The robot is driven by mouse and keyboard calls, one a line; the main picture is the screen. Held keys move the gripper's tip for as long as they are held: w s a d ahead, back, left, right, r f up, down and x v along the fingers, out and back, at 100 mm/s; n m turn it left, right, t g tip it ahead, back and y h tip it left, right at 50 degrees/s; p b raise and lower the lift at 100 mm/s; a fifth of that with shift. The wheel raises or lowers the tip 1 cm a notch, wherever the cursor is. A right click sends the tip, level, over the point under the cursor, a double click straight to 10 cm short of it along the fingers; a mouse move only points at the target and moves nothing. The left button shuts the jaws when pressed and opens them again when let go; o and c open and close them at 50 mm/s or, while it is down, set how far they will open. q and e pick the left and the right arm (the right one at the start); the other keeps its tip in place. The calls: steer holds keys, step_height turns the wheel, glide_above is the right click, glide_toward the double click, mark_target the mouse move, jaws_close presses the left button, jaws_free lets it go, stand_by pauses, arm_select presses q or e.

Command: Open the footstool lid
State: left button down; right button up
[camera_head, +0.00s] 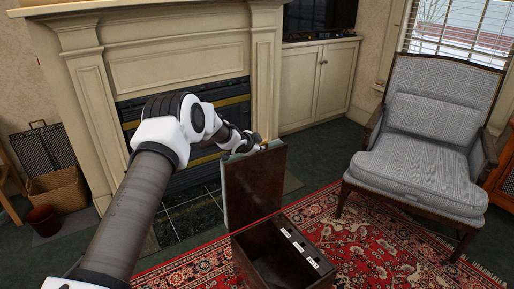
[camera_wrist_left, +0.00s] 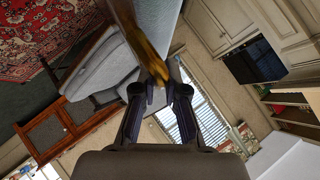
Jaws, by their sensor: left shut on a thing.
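The footstool (camera_head: 243,262) is a dark wooden box standing on the red patterned rug, with its inside showing. Its lid (camera_head: 256,187) stands raised, roughly upright, at the back left side of the box. My left gripper (camera_head: 258,146) is at the top edge of the lid, shut on it. In the left wrist view my left gripper (camera_wrist_left: 160,98) has its fingers closed at the end of a brownish-gold strip, with the grey-blue lid face (camera_wrist_left: 160,32) beside it. The exact contact is partly hidden. My right gripper is not in view.
A grey checked armchair (camera_head: 431,137) stands to the right of the footstool. The fireplace (camera_head: 176,60) is behind my left arm. A wicker basket (camera_head: 58,190) and a dark red pot (camera_head: 43,220) are at the left. Rug is free between footstool and chair.

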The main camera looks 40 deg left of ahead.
arm_select(q)
steer(key=c, duration=1.2)
jaws_free()
steer(key=v, duration=1.2)
steer(key=shift+f, duration=0.1)
